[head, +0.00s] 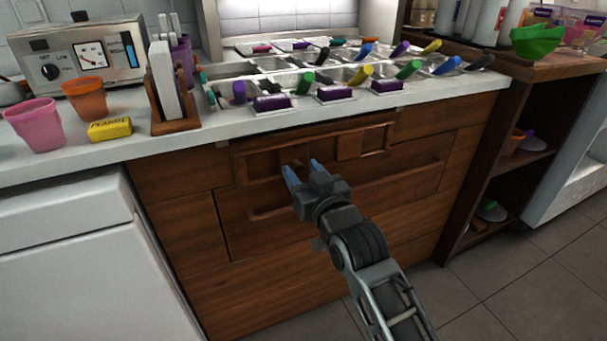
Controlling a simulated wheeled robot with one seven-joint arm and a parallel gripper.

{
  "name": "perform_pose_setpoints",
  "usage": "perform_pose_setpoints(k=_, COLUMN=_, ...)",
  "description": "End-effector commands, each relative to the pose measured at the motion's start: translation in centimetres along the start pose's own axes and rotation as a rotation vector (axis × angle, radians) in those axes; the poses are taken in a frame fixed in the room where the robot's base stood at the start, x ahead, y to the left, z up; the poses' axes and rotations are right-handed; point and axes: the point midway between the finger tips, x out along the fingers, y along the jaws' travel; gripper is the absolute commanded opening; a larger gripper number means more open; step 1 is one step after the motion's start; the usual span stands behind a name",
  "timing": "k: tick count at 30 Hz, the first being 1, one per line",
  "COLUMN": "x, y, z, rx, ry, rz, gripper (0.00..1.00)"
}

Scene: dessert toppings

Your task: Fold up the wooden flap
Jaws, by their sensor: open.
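The wooden flap (265,165) appears to be the brown panel on the cabinet front, just under the white counter edge. It seems to hang down flat against the front, above a drawer with a long wooden handle (412,176). My gripper (303,168) is in front of the flap's left half, with its two blue fingertips apart and nothing between them. The fingertips overlap the flap's lower part in the picture; I cannot tell whether they touch it. My gripper hides part of the flap's lower edge and the drawer.
The white counter (215,137) above holds topping trays with colourful handles, a wooden holder (176,122), a pink cup (35,126), an orange cup (86,101) and a yellow box (110,129). A white appliance (85,262) stands left. Open shelves (517,155) stand right. The floor is clear.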

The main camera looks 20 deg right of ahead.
Motion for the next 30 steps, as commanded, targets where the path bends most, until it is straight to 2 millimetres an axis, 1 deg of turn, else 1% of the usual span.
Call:
perform_pose_setpoints(k=5, x=-0.01, y=0.01, z=0.0, rx=0.0, ry=0.0, rz=0.0, gripper=0.49)
perform_pose_setpoints(k=20, x=-0.03, y=0.01, z=-0.01, rx=0.0, ry=0.0, rz=0.0, gripper=0.01)
perform_pose_setpoints(k=21, x=-0.03, y=0.01, z=-0.01, rx=0.0, ry=0.0, rz=0.0, gripper=0.0)
perform_pose_setpoints(k=30, x=-0.03, y=0.01, z=0.0, rx=0.0, ry=0.0, rz=0.0, gripper=0.0)
